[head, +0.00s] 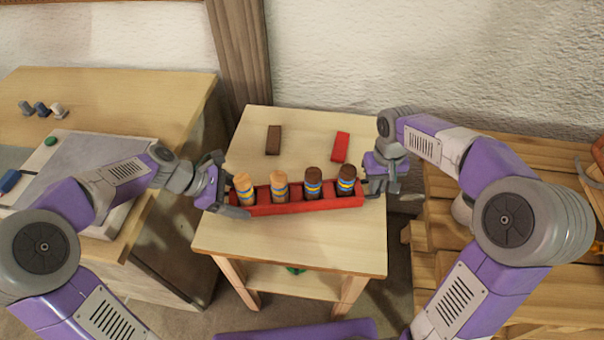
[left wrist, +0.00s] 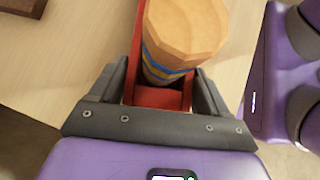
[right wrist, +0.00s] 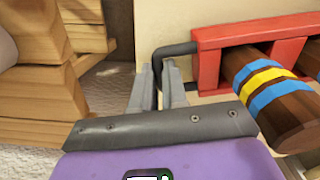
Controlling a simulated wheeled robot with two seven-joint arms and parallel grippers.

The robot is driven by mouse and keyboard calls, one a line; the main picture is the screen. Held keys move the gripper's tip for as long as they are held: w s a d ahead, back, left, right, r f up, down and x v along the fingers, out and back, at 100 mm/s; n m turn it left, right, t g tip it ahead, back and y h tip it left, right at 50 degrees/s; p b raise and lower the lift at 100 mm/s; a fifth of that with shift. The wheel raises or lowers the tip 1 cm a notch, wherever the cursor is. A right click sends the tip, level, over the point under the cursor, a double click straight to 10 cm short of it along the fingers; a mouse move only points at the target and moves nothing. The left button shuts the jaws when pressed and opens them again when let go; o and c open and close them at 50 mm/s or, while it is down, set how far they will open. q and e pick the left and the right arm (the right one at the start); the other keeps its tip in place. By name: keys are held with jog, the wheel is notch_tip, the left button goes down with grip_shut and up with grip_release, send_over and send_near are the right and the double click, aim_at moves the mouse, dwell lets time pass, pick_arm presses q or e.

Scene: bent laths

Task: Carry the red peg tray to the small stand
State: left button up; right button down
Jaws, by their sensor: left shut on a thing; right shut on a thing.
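The red peg tray (head: 300,205) is over the small stand's pale wooden top (head: 300,245); I cannot tell whether it touches. It holds two light pegs (head: 279,187) at its left and two dark brown pegs (head: 313,182) at its right, all with blue and yellow bands. My left gripper (head: 228,203) is shut on the tray's left end; the left wrist view shows a light peg (left wrist: 185,35) just beyond the fingers. My right gripper (head: 374,186) is shut on the dark handle (right wrist: 172,50) at the tray's right end (right wrist: 208,65).
A brown block (head: 273,140) and a red block (head: 340,147) lie on the stand top behind the tray. A wooden counter (head: 150,90) with several small knobs stands at left. A slatted wooden bench (head: 520,155) stands at right. The stand's front strip is clear.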

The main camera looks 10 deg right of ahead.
pick_arm(q)
jog(key=shift+f, duration=0.15)
pick_arm(e)
jog(key=shift+f, duration=0.15)
pick_arm(q)
jog(key=o, duration=0.9)
pick_arm(e)
jog(key=c, duration=1.6)
grip_release()
pick_arm(q)
jog(key=o, duration=0.4)
pick_arm(e)
jog(key=o, duration=0.4)
jog(key=shift+o, duration=0.2)
jog(key=shift+r, duration=0.25)
pick_arm(q)
jog(key=v, duration=1.2)
pick_arm(e)
notch_tip(320, 180, up, 12)
pick_arm(q)
jog(key=shift+s, duration=0.1)
pick_arm(e)
jog(key=shift+s+f, duration=0.1)
